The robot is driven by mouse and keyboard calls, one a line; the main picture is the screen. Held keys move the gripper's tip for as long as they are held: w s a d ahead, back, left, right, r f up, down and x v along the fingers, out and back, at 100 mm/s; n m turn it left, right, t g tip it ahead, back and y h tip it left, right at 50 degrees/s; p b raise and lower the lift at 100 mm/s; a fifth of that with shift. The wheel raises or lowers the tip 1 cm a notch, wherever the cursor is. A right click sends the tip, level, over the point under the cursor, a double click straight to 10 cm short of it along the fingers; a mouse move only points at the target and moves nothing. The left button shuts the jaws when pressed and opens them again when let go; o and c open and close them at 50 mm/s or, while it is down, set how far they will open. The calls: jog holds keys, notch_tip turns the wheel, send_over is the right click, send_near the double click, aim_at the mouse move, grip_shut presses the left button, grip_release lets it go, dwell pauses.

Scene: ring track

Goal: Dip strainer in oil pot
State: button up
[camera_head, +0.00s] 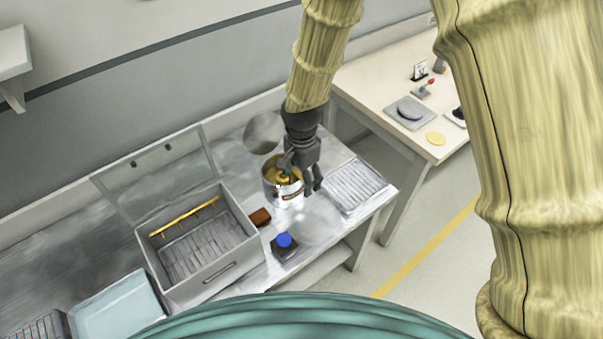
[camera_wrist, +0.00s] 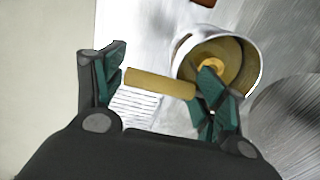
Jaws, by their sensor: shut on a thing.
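The oil pot (camera_head: 270,190) is a pale round pot on the steel counter, with golden-brown oil inside. It also shows in the wrist view (camera_wrist: 185,50). My gripper (camera_head: 299,176) is above the pot's right side. The right finger overlaps the pot's opening. A small golden piece (camera_wrist: 212,66) shows inside the pot; whether it is part of the strainer I cannot tell. The strainer's bowl is not clearly seen.
A ribbed tray (camera_head: 357,186) lies right of the pot. A metal box (camera_head: 217,278) with a raised lid and a yellow rod (camera_head: 184,216) stands left. A brown block (camera_head: 260,217) and a blue-topped object (camera_head: 284,241) are in front. A round lid (camera_head: 263,132) is behind.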

jog(key=shift+f+b, duration=0.4)
jog(key=shift+f, duration=0.65)
dwell(0.5)
jog(key=shift+r+p, duration=4.75)
jog(key=shift+r, duration=1.7)
jog(key=shift+r+p, duration=1.55)
jog(key=shift+r, duration=0.35)
